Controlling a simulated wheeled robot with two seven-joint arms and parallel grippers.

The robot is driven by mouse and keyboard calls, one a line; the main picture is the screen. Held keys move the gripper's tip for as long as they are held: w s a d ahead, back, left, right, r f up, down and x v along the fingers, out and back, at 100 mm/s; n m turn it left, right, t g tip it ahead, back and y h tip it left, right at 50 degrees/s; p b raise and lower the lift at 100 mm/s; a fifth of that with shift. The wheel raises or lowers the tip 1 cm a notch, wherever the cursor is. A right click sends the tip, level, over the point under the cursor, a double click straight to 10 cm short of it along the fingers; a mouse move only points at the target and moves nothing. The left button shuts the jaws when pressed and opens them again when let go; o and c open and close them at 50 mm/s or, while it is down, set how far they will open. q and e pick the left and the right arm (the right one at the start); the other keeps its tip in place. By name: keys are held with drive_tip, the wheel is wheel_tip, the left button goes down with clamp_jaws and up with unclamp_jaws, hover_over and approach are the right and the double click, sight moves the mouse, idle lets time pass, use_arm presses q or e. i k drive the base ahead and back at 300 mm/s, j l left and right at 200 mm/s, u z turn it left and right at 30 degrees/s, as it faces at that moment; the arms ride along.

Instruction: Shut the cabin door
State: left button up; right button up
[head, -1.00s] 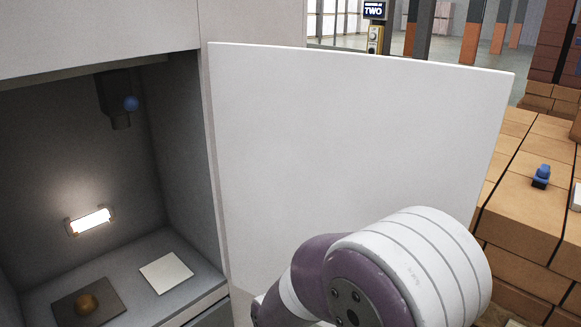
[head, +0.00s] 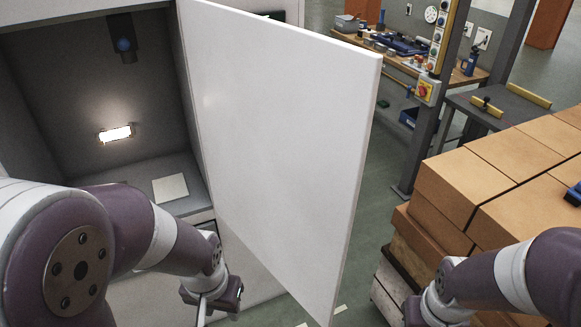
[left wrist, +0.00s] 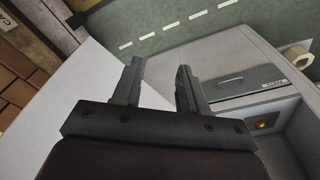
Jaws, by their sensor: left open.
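The white cabin door (head: 285,140) stands wide open in the head view, hinged beside the right side of the lit cabin (head: 60,90). Its free edge points toward the right and toward me. My left gripper (head: 212,298) is low in front of the cabin, left of the door's lower part; its fingers are hard to make out there. In the left wrist view, its two fingers (left wrist: 159,75) are apart with nothing between them. The door (left wrist: 85,105) shows as a white panel behind and left of them; I cannot tell whether they touch. My right gripper is out of view.
Inside the cabin are a lamp (head: 116,133), a blue knob (head: 124,44) and a white tile (head: 170,188). A workbench (head: 400,62) is behind.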

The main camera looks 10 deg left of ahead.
sight(285, 111)
drive_tip(key=i+l+u, duration=0.2)
drive_tip(key=u, duration=0.15)
drive_tip(key=i+l+u, duration=0.2)
drive_tip(key=u, duration=0.15)
drive_tip(key=i+l+u, duration=0.15)
drive_tip(key=l+u, duration=0.2)
drive_tip(key=i+l+u, duration=0.1)
drive_tip(key=l+u, duration=0.6)
drive_tip(key=l, duration=0.15)
drive_tip(key=l+u, duration=0.35)
